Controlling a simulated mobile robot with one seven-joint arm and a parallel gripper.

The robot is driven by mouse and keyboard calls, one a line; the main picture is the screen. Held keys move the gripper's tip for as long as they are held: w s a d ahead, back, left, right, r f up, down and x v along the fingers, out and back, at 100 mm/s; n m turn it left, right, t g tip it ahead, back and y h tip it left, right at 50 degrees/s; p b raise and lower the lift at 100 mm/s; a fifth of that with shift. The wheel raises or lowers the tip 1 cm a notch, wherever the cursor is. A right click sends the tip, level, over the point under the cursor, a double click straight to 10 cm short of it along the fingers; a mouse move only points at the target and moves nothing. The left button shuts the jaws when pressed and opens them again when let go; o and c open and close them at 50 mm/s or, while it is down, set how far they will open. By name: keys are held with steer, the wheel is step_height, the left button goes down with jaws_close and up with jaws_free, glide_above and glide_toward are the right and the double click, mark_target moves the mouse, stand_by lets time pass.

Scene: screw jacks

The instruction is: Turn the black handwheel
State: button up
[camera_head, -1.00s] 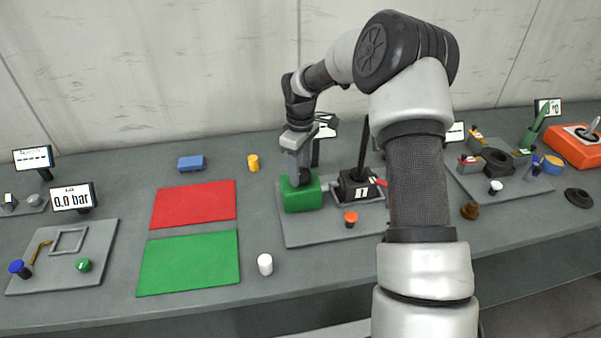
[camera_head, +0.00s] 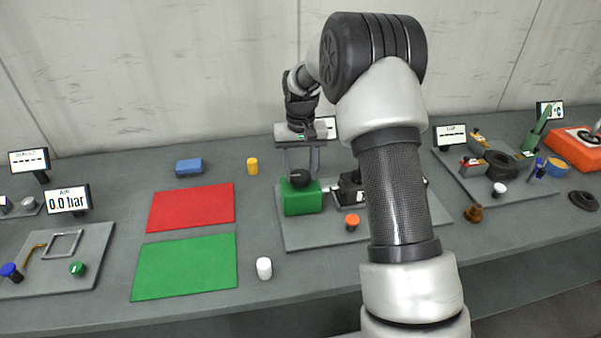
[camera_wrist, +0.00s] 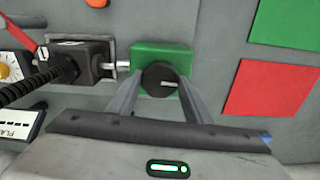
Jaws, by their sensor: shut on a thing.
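The black handwheel (camera_head: 300,178) is a round knob on top of the green block (camera_head: 302,201). In the wrist view the handwheel (camera_wrist: 158,76) shows a light pointer line on its face, towards the right, and the green block (camera_wrist: 148,52) lies beneath it. My gripper (camera_head: 301,172) reaches down from above with one finger on each side of the handwheel. It is shut on the handwheel; in the wrist view the fingers (camera_wrist: 161,82) flank its rim. A metal rod joins the green block to a black unit (camera_wrist: 84,60).
The black unit with a red lever and corrugated hose is close beside the block. An orange button (camera_head: 352,222) sits on the same grey plate (camera_head: 310,236). Red (camera_head: 190,208) and green (camera_head: 185,266) mats lie left. A white cylinder (camera_head: 264,268) stands in front.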

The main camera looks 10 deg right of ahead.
steer(key=m, duration=0.5)
steer(key=shift+r+m, duration=0.1)
steer(key=shift+m, duration=0.2)
steer(key=m, duration=0.5)
steer(key=shift+m, duration=0.3)
steer(key=o, duration=1.1)
steer(key=shift+c, duration=0.2)
